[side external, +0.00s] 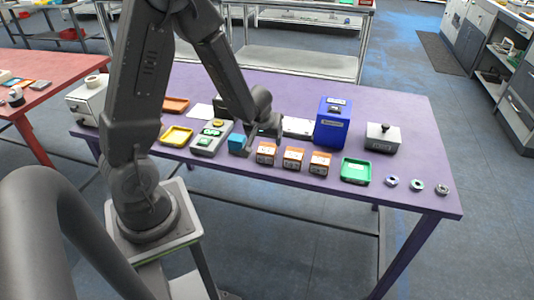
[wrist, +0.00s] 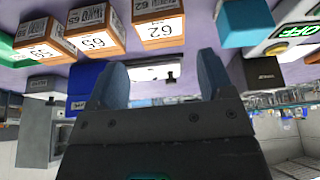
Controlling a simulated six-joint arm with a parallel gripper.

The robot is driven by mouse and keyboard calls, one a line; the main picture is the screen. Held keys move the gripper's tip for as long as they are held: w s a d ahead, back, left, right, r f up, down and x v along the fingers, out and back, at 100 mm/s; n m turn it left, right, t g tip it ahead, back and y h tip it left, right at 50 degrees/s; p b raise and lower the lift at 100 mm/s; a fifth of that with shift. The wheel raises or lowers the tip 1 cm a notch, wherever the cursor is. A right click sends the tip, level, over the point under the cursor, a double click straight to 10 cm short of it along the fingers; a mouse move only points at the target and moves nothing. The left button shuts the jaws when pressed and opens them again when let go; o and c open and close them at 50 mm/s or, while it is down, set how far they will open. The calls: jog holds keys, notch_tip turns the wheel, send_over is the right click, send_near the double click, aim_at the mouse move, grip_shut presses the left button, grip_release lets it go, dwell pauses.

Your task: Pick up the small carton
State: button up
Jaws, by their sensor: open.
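Three small orange-brown cartons with white number and barcode labels stand in a row near the table's front: the left carton (side external: 266,154), the middle carton (side external: 293,158) and the right carton (side external: 319,163). In the upside-down wrist view, the carton marked 62 (wrist: 157,32) is nearest the line of my fingers, with the carton marked 65 (wrist: 96,40) and a third carton (wrist: 40,50) beside it. My gripper (side external: 258,142) is above the table, just behind and left of the left carton. Its fingers (wrist: 162,76) are apart with nothing held between them.
A cyan block (side external: 236,142) stands close left of my gripper. A blue box (side external: 333,122) and a grey box (side external: 382,137) stand behind the cartons. A green tray (side external: 356,170) and several rings (side external: 416,186) lie to the right. A device with green lettering (side external: 211,138) is left.

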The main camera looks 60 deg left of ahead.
aim_at(267, 149)
jog(key=shift+x, duration=4.2)
jog(key=shift+s, duration=0.15)
jog(key=c, duration=0.8)
jog(key=shift+o, duration=0.2)
jog(key=shift+r, duration=0.15)
